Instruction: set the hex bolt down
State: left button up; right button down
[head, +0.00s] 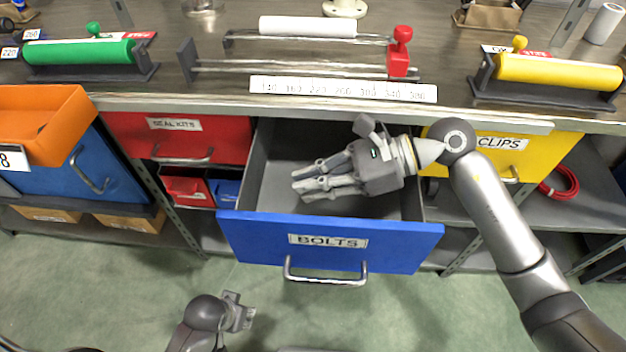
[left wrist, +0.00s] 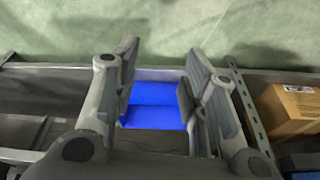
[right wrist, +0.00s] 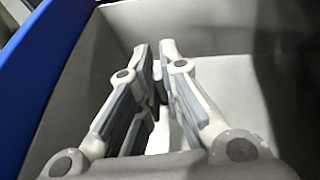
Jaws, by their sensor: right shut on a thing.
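The blue drawer labelled BOLTS (head: 330,241) is pulled open below the bench. My right gripper (head: 300,183) reaches down into it from the right. In the right wrist view the right gripper (right wrist: 157,62) has its fingers close together, shut on a small dark thing (right wrist: 158,92), apparently the hex bolt. The fingers hide most of it, and I cannot tell whether it touches the drawer floor. In the left wrist view my left gripper (left wrist: 160,75) is open and empty, its fingers wide apart above a blue surface (left wrist: 154,106).
A red SEAL KITS drawer (head: 178,138) and a yellow CLIPS drawer (head: 545,150) flank the open drawer. An orange bin (head: 60,125) is at the left. Fixtures with green, white and yellow cylinders stand on the bench (head: 200,90). The green floor in front is clear.

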pick_arm(q)
jog(key=shift+s+r, duration=0.2)
jog(key=shift+r, duration=0.5)
pick_arm(e)
jog(key=shift+f, duration=0.2)
jog(key=c, duration=1.6)
grip_release()
pick_arm(q)
jog(key=shift+w+r, duration=0.25)
jog(key=shift+r, duration=0.2)
jog(key=shift+f, duration=0.15)
pick_arm(e)
jog(key=shift+r, duration=0.1)
jog(key=shift+r+p, duration=0.65)
pick_arm(q)
jog(key=f, duration=0.3)
jog(key=shift+s+f+b, duration=0.25)
jog(key=shift+f+b, duration=0.05)
jog(key=shift+f, duration=0.05)
pick_arm(e)
jog(key=v, duration=1.2)
jog(key=shift+f, duration=0.15)
